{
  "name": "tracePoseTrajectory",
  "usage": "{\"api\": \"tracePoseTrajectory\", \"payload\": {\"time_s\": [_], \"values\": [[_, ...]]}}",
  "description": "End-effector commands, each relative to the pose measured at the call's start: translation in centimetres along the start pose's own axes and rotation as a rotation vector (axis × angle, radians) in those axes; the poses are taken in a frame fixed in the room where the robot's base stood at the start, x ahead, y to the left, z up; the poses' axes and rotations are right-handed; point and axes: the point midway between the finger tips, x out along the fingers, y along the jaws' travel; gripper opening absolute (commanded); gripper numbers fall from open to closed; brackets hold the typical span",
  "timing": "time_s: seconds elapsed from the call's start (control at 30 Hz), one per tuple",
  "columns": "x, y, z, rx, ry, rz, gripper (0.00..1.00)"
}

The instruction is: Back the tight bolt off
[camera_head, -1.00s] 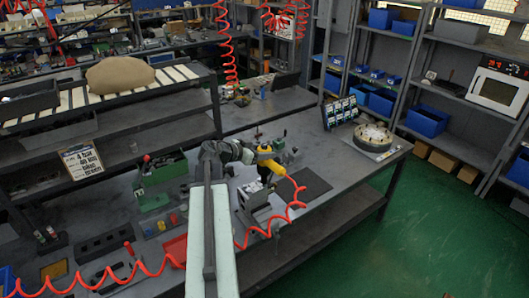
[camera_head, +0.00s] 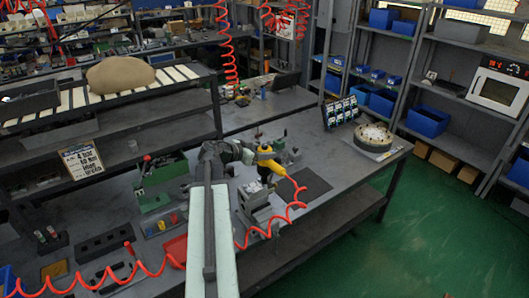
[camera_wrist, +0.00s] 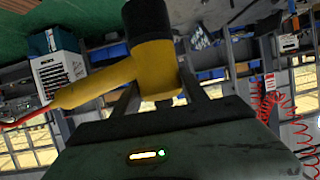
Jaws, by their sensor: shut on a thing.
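My gripper (camera_head: 252,157) is shut on a yellow power driver (camera_head: 269,165) with a dark end. In the wrist view the driver (camera_wrist: 156,68) lies across between the two dark fingers of my gripper (camera_wrist: 158,92); its black end points up in the picture, and its yellow handle runs left to a red hose. In the head view the driver is held above the bench, just behind a grey valve block (camera_head: 257,201). I cannot make out the tight bolt, nor whether the driver touches anything.
A coiled red air hose (camera_head: 297,198) hangs from the driver over the bench. A dark mat (camera_head: 313,187) lies to the right, and a round fixture (camera_head: 374,137) farther right. A green vise-like block (camera_head: 158,178) and a red tray (camera_head: 176,248) are left of my arm.

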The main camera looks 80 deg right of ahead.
Motion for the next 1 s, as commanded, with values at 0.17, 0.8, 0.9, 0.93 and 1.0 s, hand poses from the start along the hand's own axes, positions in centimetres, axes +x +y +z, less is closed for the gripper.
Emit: {"api": "tracePoseTrajectory", "payload": {"time_s": [0.17,0.8,0.9,0.93,1.0], "values": [[0.2,0.0,0.3,-0.002,0.003,0.000,0.00],[0.7,0.1,1.5,-0.001,0.003,0.001,0.00],[0.8,0.1,1.5,-0.001,0.003,0.001,0.00],[0.8,0.1,1.5,-0.001,0.003,0.001,0.00],[0.7,0.1,1.5,-0.001,0.003,0.001,0.00]]}}
